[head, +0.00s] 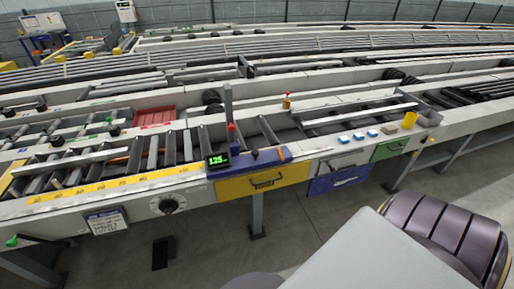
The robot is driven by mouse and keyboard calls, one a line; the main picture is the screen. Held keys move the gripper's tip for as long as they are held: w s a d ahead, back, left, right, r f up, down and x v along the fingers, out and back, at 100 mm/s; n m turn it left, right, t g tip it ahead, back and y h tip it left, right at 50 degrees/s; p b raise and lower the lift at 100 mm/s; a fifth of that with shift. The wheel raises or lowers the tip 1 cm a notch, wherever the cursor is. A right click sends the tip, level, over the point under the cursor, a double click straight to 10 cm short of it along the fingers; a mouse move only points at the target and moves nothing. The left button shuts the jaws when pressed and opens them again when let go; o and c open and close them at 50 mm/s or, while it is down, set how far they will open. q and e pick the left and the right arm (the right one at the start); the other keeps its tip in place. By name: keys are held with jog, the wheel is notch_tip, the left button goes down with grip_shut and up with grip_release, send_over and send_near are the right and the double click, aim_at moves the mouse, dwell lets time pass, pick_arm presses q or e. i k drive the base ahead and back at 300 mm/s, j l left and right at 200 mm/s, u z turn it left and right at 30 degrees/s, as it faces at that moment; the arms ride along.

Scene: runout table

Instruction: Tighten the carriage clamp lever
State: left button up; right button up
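The blue carriage (262,157) sits at the middle of the runout table's front rail, with a lit display (218,161) reading about 125. A dark upright post (228,103) stands behind the display, with a red knob (232,127) near it. A small dark part (255,154) on top of the carriage may be the clamp lever; I cannot tell which part is the lever or how far it is turned. Neither of my grippers shows in the head view.
A yellow scale (115,183) runs left along the rail, with a dark dial (169,206) below it. A yellow drawer (263,182), blue bin (338,180) and green drawer (390,149) line the front. A yellow cup (409,120) stands right. Parts of mine fill the lower right.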

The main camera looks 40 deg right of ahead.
aim_at(278, 152)
jog(key=z, duration=1.05)
